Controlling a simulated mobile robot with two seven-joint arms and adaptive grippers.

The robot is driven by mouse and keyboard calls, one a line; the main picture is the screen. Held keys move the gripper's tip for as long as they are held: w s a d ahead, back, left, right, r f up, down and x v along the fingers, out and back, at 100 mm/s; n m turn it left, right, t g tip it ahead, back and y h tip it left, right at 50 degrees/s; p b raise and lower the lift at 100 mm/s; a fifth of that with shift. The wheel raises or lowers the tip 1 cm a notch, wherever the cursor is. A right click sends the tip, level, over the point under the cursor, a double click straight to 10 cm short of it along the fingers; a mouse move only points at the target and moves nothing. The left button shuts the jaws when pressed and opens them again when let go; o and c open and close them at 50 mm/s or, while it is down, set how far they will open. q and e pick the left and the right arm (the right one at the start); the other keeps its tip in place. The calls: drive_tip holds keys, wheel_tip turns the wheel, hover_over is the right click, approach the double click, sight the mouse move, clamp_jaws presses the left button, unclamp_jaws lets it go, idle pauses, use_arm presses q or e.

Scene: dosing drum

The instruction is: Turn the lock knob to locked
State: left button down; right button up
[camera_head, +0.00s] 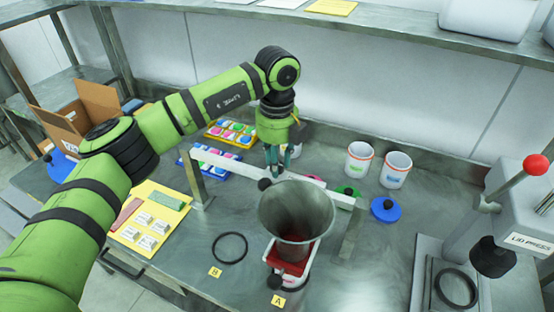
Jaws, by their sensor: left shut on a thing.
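A grey funnel-shaped hopper (297,215) stands on a red-and-white dosing unit (290,262) at the front middle of the bench. A black round knob (265,184) shows just behind the hopper's rim, by the white crossbar. Another black knob (274,281) is on the front of the dosing unit. My left gripper (276,168) points down behind the hopper, with its fingers shut on what looks like the lock knob. The grip is small and partly hidden, and I cannot read the knob's position. My right gripper is not in view.
The white crossbar frame (232,165) stands around the hopper. Two white tubs (394,170), a blue lid (385,209) and a green lid (346,197) are at right. The lid press (520,212) stands far right. A black ring (230,248) lies left of the hopper.

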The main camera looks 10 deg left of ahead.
use_arm(q)
drive_tip(key=m+b, duration=0.2)
drive_tip(key=m, duration=0.1)
drive_tip(key=shift+f, duration=0.15)
drive_tip(key=m+b, duration=0.2)
drive_tip(key=m, duration=0.2)
drive_tip(key=shift+m+b, duration=0.4)
drive_tip(key=m+b, duration=0.1)
drive_tip(key=m, duration=0.8)
drive_tip(key=shift+m+b, duration=0.3)
drive_tip(key=shift+m, duration=0.1)
drive_tip(key=c, duration=0.9)
unclamp_jaws()
